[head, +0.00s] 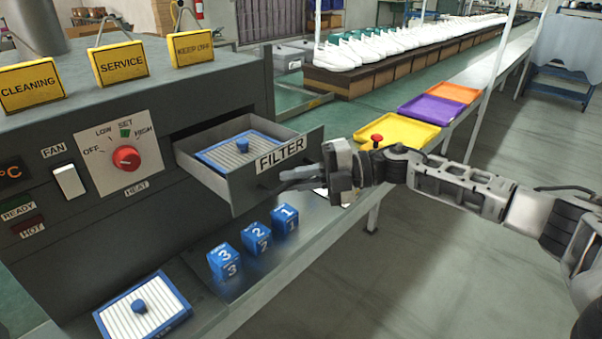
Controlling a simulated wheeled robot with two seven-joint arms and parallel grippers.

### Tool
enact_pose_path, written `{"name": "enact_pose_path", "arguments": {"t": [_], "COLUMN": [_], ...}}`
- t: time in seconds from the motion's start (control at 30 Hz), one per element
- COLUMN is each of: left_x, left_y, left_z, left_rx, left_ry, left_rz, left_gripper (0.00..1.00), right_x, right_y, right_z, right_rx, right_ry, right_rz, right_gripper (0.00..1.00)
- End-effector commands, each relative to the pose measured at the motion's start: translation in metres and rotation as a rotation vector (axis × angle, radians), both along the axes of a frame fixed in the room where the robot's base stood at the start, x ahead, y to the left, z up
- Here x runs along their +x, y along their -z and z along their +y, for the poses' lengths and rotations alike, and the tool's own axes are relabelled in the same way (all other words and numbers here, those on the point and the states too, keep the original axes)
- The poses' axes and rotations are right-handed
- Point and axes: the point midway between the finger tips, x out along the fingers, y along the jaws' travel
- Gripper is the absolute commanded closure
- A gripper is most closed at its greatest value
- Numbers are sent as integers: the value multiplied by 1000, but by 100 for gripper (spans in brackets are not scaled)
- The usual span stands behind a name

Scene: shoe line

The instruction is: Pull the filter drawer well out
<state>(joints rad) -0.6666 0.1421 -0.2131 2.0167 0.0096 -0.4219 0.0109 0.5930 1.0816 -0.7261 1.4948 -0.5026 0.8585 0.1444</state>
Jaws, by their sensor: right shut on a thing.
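The filter drawer (231,197) is a grey box labelled FILTER. It stands partly out of the dark machine (130,95). A white pleated filter with a blue frame and blue knob (242,146) lies inside it. My right gripper (290,180) comes in from the right and is at the drawer's front, below the label. It is shut on the drawer's handle, which its fingers mostly hide. My left gripper is not in view.
Numbered blue blocks (256,238) and a second filter (142,307) sit on the ledge below the drawer. Yellow (400,131), purple and orange trays lie on the line behind my right arm. Signs stand on the machine top.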

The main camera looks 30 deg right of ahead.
Motion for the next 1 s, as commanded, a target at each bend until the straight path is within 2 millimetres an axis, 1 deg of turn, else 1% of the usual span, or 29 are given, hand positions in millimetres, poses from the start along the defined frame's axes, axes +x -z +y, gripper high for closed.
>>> {"name": "enact_pose_path", "arguments": {"t": [0.37, 0.4, 0.47, 0.8, 0.87, 1.0], "left_x": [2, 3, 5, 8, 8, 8], "left_y": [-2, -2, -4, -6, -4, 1], "left_z": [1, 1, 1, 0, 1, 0], "left_rx": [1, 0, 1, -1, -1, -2], "left_ry": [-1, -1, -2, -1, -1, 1], "left_rz": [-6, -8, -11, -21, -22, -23], "left_gripper": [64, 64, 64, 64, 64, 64], "right_x": [-1, -1, -1, -2, -4, -14], "right_y": [0, 0, 0, 0, 1, -1], "right_z": [1, 1, 1, -2, -7, -27], "right_rx": [0, 1, 1, 0, -1, -3], "right_ry": [-4, -4, -4, -2, 0, 2], "right_rz": [-1, 0, 0, 1, 2, 3], "right_gripper": [100, 84, 68, 68, 68, 68]}}
